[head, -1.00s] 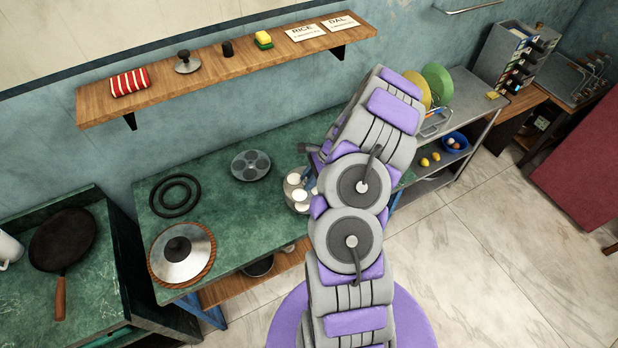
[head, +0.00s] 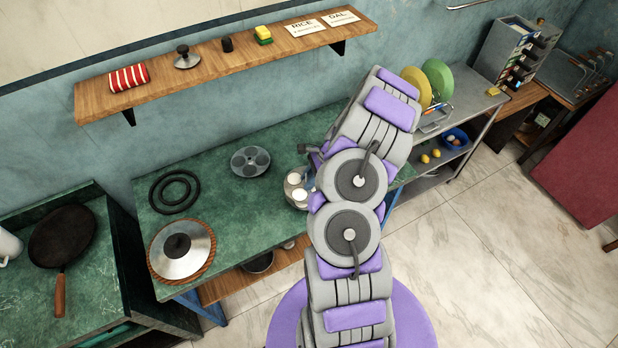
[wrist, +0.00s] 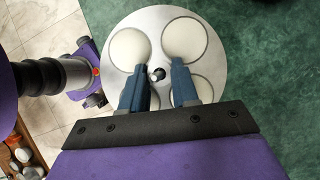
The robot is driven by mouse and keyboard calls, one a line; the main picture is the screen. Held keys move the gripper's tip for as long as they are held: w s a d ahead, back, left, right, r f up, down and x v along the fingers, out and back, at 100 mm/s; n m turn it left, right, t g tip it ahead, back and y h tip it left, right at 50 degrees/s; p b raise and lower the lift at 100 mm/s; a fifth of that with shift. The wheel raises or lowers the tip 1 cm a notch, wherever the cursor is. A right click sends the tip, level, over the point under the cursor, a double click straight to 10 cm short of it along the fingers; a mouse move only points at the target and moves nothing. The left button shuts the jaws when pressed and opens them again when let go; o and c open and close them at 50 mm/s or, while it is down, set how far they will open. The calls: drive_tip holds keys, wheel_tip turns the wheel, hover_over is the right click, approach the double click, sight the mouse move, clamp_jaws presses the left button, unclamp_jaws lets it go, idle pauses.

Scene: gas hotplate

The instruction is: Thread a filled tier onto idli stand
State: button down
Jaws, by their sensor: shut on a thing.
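The filled tier (wrist: 165,20) is a round, light metal plate with several white idlis in its cups, seen from above in the wrist view. My gripper (wrist: 158,74) is shut at its middle, with one blue finger on each side of a small dark, pale-tipped centre piece (wrist: 157,74). I cannot tell whether that piece is the tier's hub or the stand's rod. In the head view, the tier (head: 289,194) shows partly behind my arm, over the green counter. An empty grey tier with round cups (head: 250,162) lies to its left. Anything under the filled tier is hidden.
On the green counter (head: 225,220) are two black rings (head: 175,191) and a steel lid (head: 181,255) on a woven mat. A wall shelf (head: 225,62) runs above. A pan (head: 62,240) sits on the left counter. The counter between mat and tiers is clear.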

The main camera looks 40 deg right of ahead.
drive_tip(key=c, duration=0.8)
unclamp_jaws()
drive_tip(key=p+v, duration=0.1)
drive_tip(key=v, duration=1.6)
drive_tip(key=shift+d+r, duration=0.1)
drive_tip(key=shift+w, duration=0.1)
